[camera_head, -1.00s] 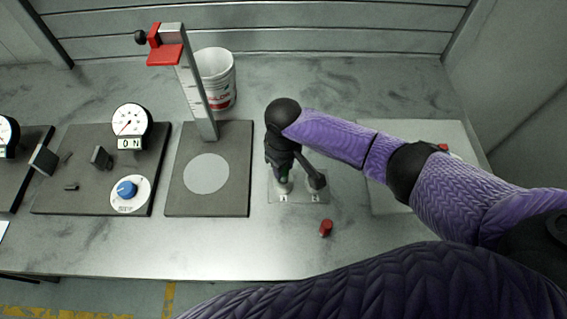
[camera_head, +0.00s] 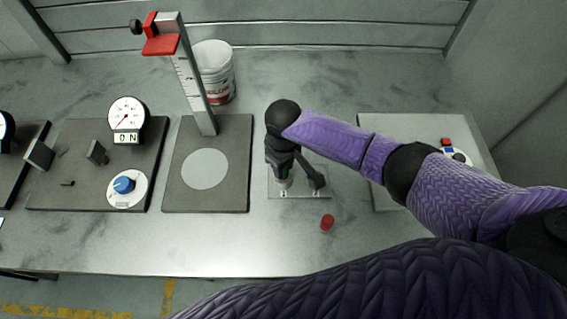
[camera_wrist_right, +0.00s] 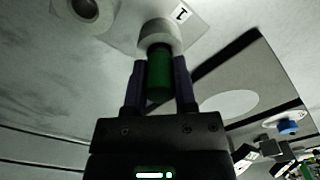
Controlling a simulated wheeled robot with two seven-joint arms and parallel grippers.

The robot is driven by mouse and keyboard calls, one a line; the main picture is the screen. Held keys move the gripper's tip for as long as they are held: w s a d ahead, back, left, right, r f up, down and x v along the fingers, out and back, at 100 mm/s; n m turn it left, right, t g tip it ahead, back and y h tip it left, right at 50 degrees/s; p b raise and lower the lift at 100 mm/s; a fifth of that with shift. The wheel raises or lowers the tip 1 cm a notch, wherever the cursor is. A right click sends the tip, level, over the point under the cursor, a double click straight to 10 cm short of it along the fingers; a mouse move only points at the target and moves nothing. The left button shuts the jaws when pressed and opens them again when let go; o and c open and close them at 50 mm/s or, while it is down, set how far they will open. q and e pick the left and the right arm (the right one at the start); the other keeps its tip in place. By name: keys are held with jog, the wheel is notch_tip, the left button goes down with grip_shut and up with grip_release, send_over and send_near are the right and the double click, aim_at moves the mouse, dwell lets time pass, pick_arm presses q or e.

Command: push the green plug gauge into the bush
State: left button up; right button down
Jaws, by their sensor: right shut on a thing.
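The green plug gauge (camera_wrist_right: 158,72) is between the two fingers of my right gripper (camera_wrist_right: 160,85), which is shut on it. In the right wrist view its far end meets a pale round bush (camera_wrist_right: 160,34); how deep it sits inside cannot be told. In the head view my right gripper (camera_head: 283,178) points down over the left part of a small light plate (camera_head: 300,193), hiding most of the gauge and bush. A second round bush (camera_wrist_right: 86,8) shows at the top left of the wrist view. My left gripper is not in view.
A red plug (camera_head: 327,222) stands on the bench in front of the plate. Left are a board with a red-topped upright scale (camera_head: 190,80), a dial gauge (camera_head: 127,113) and a blue knob (camera_head: 124,185). A white bucket (camera_head: 214,70) stands behind. The front bench is mostly clear.

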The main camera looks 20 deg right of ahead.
jog(key=shift+f, duration=0.25)
jog(key=shift+c, duration=1.7)
grip_release()
notch_tip(320, 180, up, 9)
jog(key=p, duration=0.2)
jog(key=shift+p, duration=0.4)
jog(key=shift+r, duration=0.45)
